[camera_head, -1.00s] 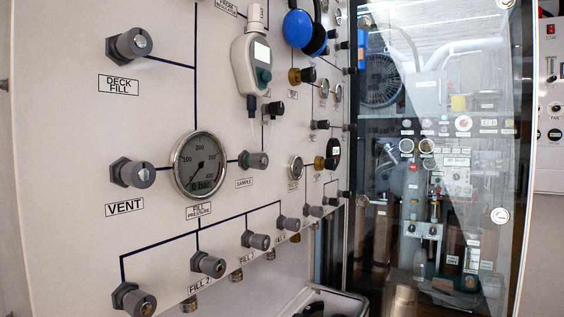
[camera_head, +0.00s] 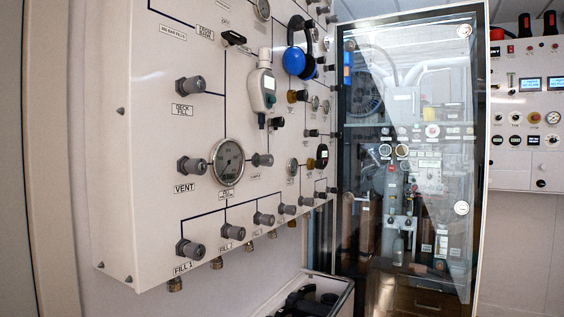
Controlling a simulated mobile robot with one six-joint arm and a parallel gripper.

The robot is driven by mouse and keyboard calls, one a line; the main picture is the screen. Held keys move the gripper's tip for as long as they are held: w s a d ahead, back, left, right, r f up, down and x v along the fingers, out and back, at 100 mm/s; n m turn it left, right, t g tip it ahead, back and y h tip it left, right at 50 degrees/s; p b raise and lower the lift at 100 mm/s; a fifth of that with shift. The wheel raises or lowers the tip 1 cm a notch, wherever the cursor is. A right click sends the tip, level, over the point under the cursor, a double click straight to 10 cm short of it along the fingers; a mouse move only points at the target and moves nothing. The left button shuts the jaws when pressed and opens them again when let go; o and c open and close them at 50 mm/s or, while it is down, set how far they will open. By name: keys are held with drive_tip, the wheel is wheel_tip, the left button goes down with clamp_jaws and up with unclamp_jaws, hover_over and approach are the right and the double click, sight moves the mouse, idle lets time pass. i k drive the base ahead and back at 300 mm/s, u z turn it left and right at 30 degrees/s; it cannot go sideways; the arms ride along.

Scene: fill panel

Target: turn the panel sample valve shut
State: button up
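The sample valve is a small grey knob (camera_head: 262,160) on the white fill panel (camera_head: 150,130), just right of the round fill pressure gauge (camera_head: 228,162). A small label, too small to read now, sits under the knob. A pale handheld meter (camera_head: 262,90) with a screen hangs above it. I cannot tell from here whether the valve is open or shut. My gripper is not in view.
Other grey knobs stick out nearby: deck fill (camera_head: 190,85), vent (camera_head: 191,165) and fill 1 (camera_head: 190,249). Blue ear defenders (camera_head: 298,60) hang at the upper right. A bin (camera_head: 318,296) stands below the panel. A glass-fronted cabinet (camera_head: 410,240) is to the right.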

sight(267, 160)
drive_tip(key=z, duration=0.15)
drive_tip(key=i, duration=0.85)
drive_tip(key=u, duration=0.05)
